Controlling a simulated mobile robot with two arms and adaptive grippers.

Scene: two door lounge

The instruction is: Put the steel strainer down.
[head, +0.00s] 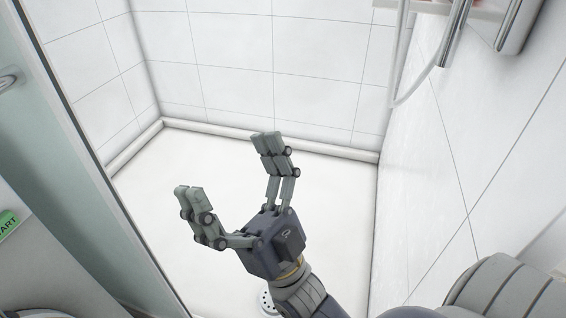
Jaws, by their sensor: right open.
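My right gripper (230,166) is open and empty over the white shower floor, its fingers spread wide and pointing toward the back wall. A small round pale metal piece with dark holes (266,302) shows at the bottom edge, beside my right wrist. It is mostly hidden by my arm and cut off by the picture edge. I cannot tell whether it is the steel strainer or a floor drain. No other strainer shows. My left gripper is not in view.
The shower floor (150,170) is clear, with white tiled walls (270,70) at the back and right. A glass panel (60,130) with a frame stands at the left. A shower hose and metal bar (452,35) hang at the upper right.

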